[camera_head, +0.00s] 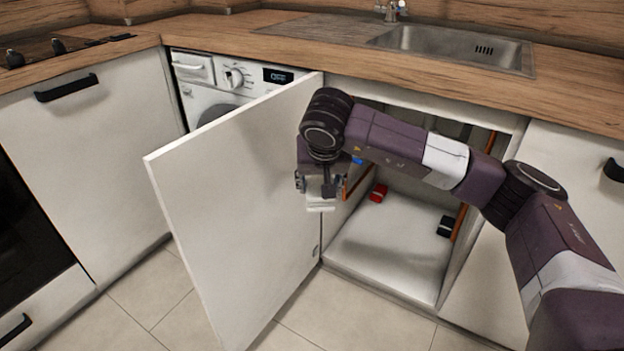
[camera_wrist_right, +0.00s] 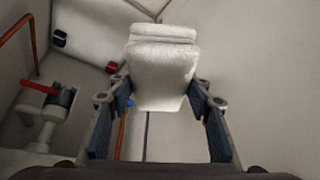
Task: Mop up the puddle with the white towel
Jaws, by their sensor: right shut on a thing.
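My right gripper (camera_head: 320,186) is shut on the white towel (camera_head: 321,204), beside the inner face of the open cabinet door and in front of the cabinet opening. In the right wrist view the towel (camera_wrist_right: 162,72) is a folded white bundle between the two fingers, apart from any surface as far as I can tell. The puddle cannot be made out; the pale cabinet floor (camera_head: 385,245) shows no clear wet patch, and the arm and towel hide part of the inside. My left gripper is not in view.
The white door (camera_head: 225,190) stands wide open to the left of my right arm. A red object (camera_head: 378,193) and a black object (camera_head: 446,227) lie inside the cabinet. An orange pipe (camera_head: 459,220) runs at the right. The worktop with the sink (camera_head: 455,45) is above.

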